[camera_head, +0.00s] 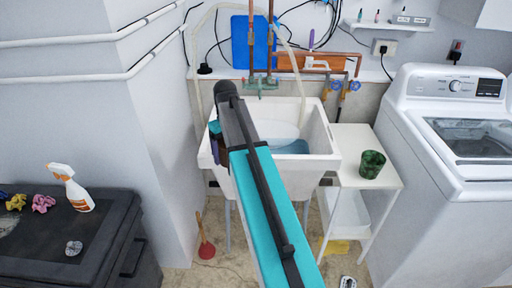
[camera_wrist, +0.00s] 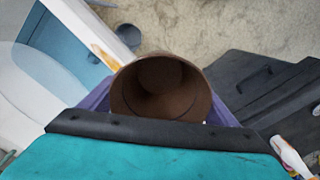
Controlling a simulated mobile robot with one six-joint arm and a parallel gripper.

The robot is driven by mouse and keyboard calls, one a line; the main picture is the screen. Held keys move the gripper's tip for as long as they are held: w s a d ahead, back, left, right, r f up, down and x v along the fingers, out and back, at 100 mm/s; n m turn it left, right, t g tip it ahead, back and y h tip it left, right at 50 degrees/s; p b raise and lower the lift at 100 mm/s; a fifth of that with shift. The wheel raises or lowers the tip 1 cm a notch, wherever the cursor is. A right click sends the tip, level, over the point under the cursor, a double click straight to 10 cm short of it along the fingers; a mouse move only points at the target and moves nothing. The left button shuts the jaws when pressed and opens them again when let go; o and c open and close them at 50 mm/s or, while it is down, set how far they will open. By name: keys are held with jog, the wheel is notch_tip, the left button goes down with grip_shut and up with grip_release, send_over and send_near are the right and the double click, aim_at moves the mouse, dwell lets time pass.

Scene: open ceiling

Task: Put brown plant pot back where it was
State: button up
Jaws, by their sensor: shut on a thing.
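The brown plant pot (camera_wrist: 160,88) is in my gripper (camera_wrist: 160,105), between its two purple fingers in the wrist view. I look into the pot's round, empty opening. The carpet-like floor lies beyond it in that view. In the head view my arm reaches up to the left side of the white sink, where part of my gripper (camera_head: 217,146) shows in purple. I cannot make out the brown pot there; my arm seems to hide it.
The white sink (camera_head: 327,146) stands against the wall. A dark green pot (camera_head: 372,164) is on a small white table (camera_head: 352,140) to its right, beside the washing machine (camera_head: 427,180). A spray bottle (camera_head: 72,188) stands on the black cabinet (camera_head: 112,237) at left. A plunger (camera_head: 206,249) stands on the floor.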

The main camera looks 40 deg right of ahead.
jog(key=a+f+n+b, duration=0.3)
jog(key=a+n, duration=0.1)
jog(key=a, duration=1.8)
jog(key=shift+s+a+n, duration=0.2)
jog(key=shift+s+n, duration=0.2)
jog(key=shift+d+f, duration=0.1)
